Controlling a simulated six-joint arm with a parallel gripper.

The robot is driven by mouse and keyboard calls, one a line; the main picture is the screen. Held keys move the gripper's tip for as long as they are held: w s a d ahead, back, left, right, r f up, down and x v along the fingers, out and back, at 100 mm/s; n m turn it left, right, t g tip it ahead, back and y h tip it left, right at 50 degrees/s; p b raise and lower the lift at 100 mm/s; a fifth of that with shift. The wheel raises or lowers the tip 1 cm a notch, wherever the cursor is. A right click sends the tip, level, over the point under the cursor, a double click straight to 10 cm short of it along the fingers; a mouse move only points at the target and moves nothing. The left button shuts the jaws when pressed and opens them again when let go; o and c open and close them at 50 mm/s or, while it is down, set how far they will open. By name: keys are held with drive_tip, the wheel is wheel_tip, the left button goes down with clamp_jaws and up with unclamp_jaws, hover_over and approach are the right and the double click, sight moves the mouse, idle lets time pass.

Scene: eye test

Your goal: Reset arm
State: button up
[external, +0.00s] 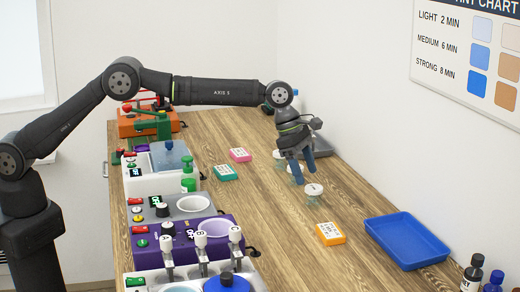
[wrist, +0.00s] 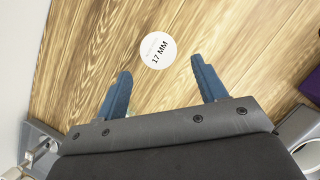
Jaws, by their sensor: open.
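My gripper (external: 303,172) hangs over the wooden table at the far end of my outstretched arm, its blue fingers pointing down. It also shows in the wrist view (wrist: 160,68), with the two fingers spread apart and nothing between them. A round white lid marked "17 MM" (wrist: 158,50) shows just beyond the fingertips in the wrist view. In the external view a small jar with a white lid (external: 314,189) stands just in front of the fingers. Another white-lidded jar (external: 279,155) is partly hidden behind the gripper.
A blue tray (external: 405,241) lies at the right table edge, near an orange timer-like box (external: 330,234). Teal (external: 224,173) and pink (external: 240,155) boxes lie mid-table. Machines line the left side, including a purple one (external: 190,250). Dark bottles (external: 472,273) stand front right. The table's middle is mostly clear.

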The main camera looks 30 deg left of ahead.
sight(318, 188)
drive_tip(key=x, duration=0.8)
wheel_tip(318, 188, up, 5)
drive_tip(key=shift+f, duration=0.1)
drive_tip(key=s+r, duration=0.7)
drive_tip(key=s, duration=0.5)
drive_tip(key=w+a, duration=0.2)
drive_tip(key=a, duration=1.6)
drive_tip(key=w+f, duration=0.1)
drive_tip(key=w, duration=0.1)
drive_tip(key=w+f, duration=0.1)
drive_tip(key=f, duration=0.1)
drive_tip(key=shift+w+d, duration=0.15)
drive_tip(key=shift+w, duration=0.25)
